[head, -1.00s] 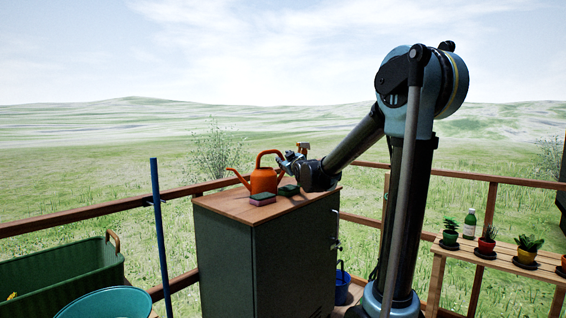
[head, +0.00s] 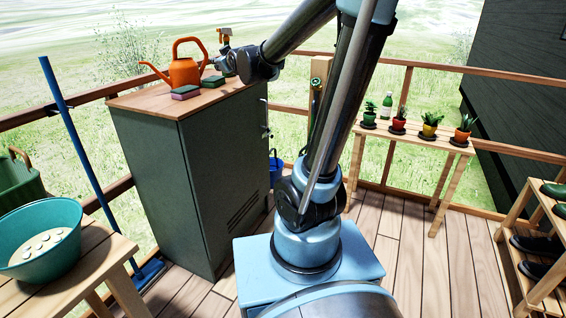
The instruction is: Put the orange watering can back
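The orange watering can (head: 185,73) stands upright on the wooden top of the green cabinet (head: 170,150) in the head view. Its spout points left and its tall handle arches up. My gripper (head: 222,64) is at the right of the can, over the right back part of the cabinet top, with a small gap showing between them. The gripper is small and dark in this view, so I cannot tell whether its fingers are open or shut. The can is not in its grasp.
Sponges (head: 186,92) lie before the can. An orange-topped spray bottle (head: 225,38) appears behind my gripper. A blue pole (head: 80,150) leans left of the cabinet, near a teal basin (head: 42,243). A plant table (head: 408,137) stands right, with open deck floor before it.

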